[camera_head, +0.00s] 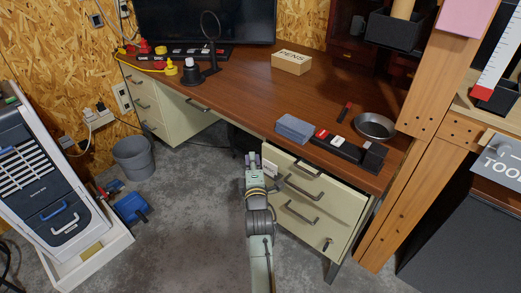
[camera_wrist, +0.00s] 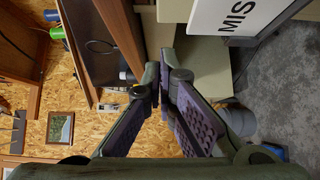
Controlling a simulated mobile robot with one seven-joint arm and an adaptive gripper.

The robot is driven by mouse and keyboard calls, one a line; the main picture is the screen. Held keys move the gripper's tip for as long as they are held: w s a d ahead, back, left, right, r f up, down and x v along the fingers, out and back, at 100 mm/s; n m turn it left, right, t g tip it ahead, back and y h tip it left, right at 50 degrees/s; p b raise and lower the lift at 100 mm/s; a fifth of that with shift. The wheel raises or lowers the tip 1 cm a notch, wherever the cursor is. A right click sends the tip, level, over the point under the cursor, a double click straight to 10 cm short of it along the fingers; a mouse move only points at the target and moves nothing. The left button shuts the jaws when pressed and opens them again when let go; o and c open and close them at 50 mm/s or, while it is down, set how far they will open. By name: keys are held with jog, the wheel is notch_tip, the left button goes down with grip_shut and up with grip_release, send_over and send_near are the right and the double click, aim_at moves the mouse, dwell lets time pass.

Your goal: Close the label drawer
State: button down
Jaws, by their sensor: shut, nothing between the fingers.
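The right cream drawer unit (camera_head: 290,222) sits under the wooden desk and has several drawers with dark handles. Its top drawer (camera_head: 325,183) has a dark handle, and a small pale label (camera_head: 270,167) shows at its left end. I cannot tell from this angle how far it stands out. In the wrist view a white label plate (camera_wrist: 232,17) reading "MIS" is at the top right, cut off by the frame. My gripper (camera_head: 253,158) is at the left end of the top drawer's front. In the wrist view its fingers (camera_wrist: 160,88) are together and hold nothing.
The desk top (camera_head: 250,100) carries a blue box (camera_head: 294,128), a dark tray (camera_head: 345,150), a metal bowl (camera_head: 374,126) and a wooden box (camera_head: 291,62). Floor left of my arm is clear.

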aim_at(267, 147)
jog(key=shift+w+d, duration=1.2)
jog(key=shift+w, duration=0.2)
jog(key=shift+w+d+f, duration=0.15)
jog(key=shift+w+d, duration=0.2)
jog(key=shift+w+d+b, duration=0.5)
jog(key=shift+w+b, duration=0.2)
jog(key=shift+w+d, duration=0.15)
jog(key=shift+w, duration=0.05)
jog(key=shift+r, duration=0.2)
jog(key=shift+s, duration=0.1)
